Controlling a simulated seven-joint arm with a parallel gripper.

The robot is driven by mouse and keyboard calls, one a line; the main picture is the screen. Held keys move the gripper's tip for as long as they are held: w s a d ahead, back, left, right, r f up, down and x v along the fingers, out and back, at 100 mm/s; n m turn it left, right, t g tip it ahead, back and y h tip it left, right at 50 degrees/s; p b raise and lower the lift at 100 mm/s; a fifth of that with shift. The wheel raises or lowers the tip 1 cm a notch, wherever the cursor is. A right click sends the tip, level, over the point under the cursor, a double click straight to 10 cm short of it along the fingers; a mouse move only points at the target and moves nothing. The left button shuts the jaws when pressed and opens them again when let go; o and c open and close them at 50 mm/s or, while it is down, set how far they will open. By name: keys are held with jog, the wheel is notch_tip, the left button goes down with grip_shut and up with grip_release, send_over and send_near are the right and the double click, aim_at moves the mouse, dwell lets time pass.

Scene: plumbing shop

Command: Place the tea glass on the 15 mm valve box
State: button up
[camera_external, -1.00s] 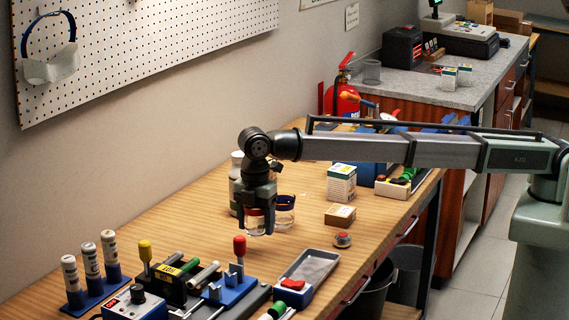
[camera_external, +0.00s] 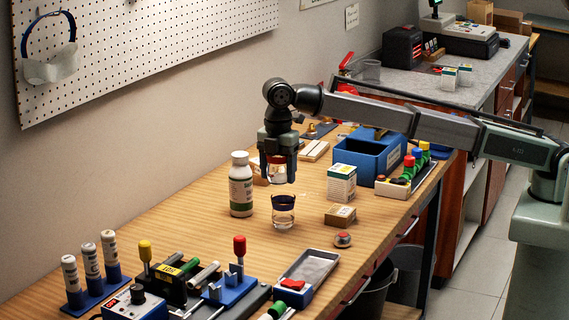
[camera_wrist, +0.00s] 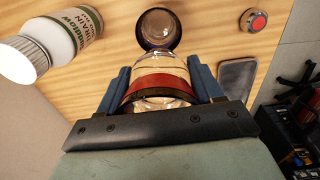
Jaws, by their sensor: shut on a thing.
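My gripper (camera_external: 278,179) is shut on a clear glass with a red band (camera_external: 277,170), held upright above the table. In the wrist view the red-banded glass (camera_wrist: 160,88) sits between the two blue fingers (camera_wrist: 161,88). A second clear glass with a dark blue band (camera_external: 283,212) stands on the table below my gripper; it also shows in the wrist view (camera_wrist: 159,31). A small brown box (camera_external: 340,215) lies to the right of that glass. A taller white and green box (camera_external: 341,184) stands behind it. The box labels are too small to read.
A white bottle (camera_external: 240,186) stands left of the blue-banded glass. A red-topped button (camera_external: 343,239) and a grey tray (camera_external: 309,268) are nearer the front. A blue bin (camera_external: 368,154) is behind the boxes. Tools and fixtures crowd the front left.

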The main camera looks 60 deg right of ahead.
notch_tip(320, 180, up, 6)
send_over(342, 168)
jog(key=shift+a+f, duration=0.1)
jog(key=shift+f, duration=5.05)
jog(key=shift+f, duration=0.1)
jog(key=o, duration=1.2)
notch_tip(342, 168, up, 12)
